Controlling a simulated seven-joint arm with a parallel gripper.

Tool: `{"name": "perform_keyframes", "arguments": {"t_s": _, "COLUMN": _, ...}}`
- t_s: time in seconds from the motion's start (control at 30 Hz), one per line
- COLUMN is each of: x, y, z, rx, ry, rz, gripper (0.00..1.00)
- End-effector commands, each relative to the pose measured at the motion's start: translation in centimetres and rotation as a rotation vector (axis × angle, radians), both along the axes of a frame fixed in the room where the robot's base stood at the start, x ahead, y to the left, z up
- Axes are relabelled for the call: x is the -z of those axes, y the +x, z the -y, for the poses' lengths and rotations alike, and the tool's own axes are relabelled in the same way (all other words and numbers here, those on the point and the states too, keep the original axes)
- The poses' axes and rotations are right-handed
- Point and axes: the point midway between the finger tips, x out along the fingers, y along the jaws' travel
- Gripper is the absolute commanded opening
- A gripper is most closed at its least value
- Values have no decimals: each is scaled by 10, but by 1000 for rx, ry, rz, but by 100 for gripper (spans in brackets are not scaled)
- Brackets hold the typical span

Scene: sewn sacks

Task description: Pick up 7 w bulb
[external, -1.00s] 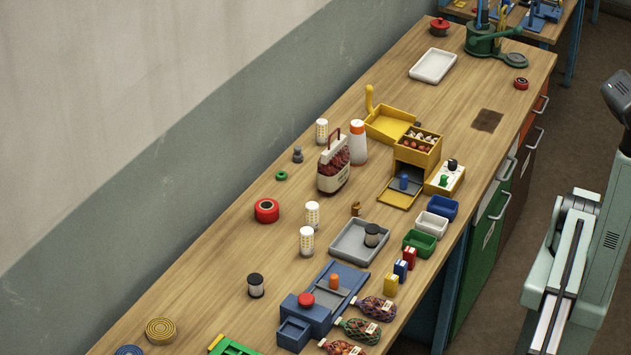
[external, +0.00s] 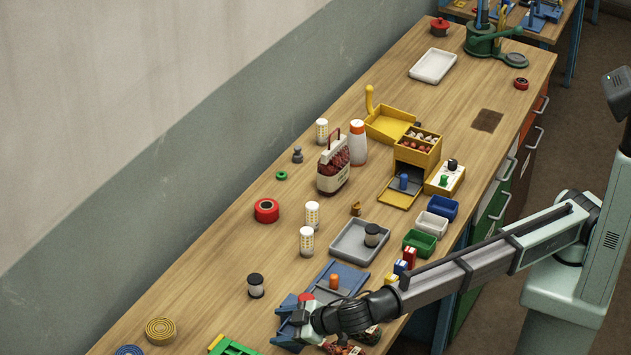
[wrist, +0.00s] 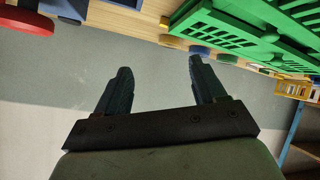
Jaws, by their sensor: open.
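Three white cylinders with yellow dotted sides look like bulbs; no wattage can be read. One bulb (external: 306,242) stands upright left of the grey tray, another bulb (external: 312,215) stands just behind it, and a third bulb (external: 322,131) is farther back near the white-and-orange bottle. My gripper (external: 284,330) is low at the near part of the bench, in front of the bulbs and apart from them, by the blue fixture. In the wrist view my gripper (wrist: 159,75) has its two fingers spread with nothing between them. No bulb can be made out there.
A grey tray (external: 347,253) holds a dark-topped spool. A blue fixture (external: 347,275) is partly hidden by my arm. A black-and-white spool (external: 256,286) stands left of it. A green crate (wrist: 250,25) shows in the wrist view. Bench around the red ring (external: 266,210) is clear.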

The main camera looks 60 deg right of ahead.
Motion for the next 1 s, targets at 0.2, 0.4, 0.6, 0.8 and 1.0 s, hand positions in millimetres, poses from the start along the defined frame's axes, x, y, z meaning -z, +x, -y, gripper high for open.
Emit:
{"name": "perform_keyframes", "arguments": {"t_s": 0.2, "x": -10, "y": 68, "z": 99, "rx": 76, "ry": -42, "rz": -132, "gripper": 70}}
{"name": "perform_keyframes", "arguments": {"t_s": 0.4, "x": -19, "y": 112, "z": 185, "rx": 111, "ry": -65, "rz": -256, "gripper": 70}}
{"name": "perform_keyframes", "arguments": {"t_s": 0.6, "x": -29, "y": 141, "z": 269, "rx": 117, "ry": -69, "rz": -379, "gripper": 70}}
{"name": "perform_keyframes", "arguments": {"t_s": 0.8, "x": -38, "y": 152, "z": 348, "rx": 65, "ry": -58, "rz": -505, "gripper": 70}}
{"name": "perform_keyframes", "arguments": {"t_s": 1.0, "x": -41, "y": 133, "z": 392, "rx": -127, "ry": -38, "rz": -628, "gripper": 70}}
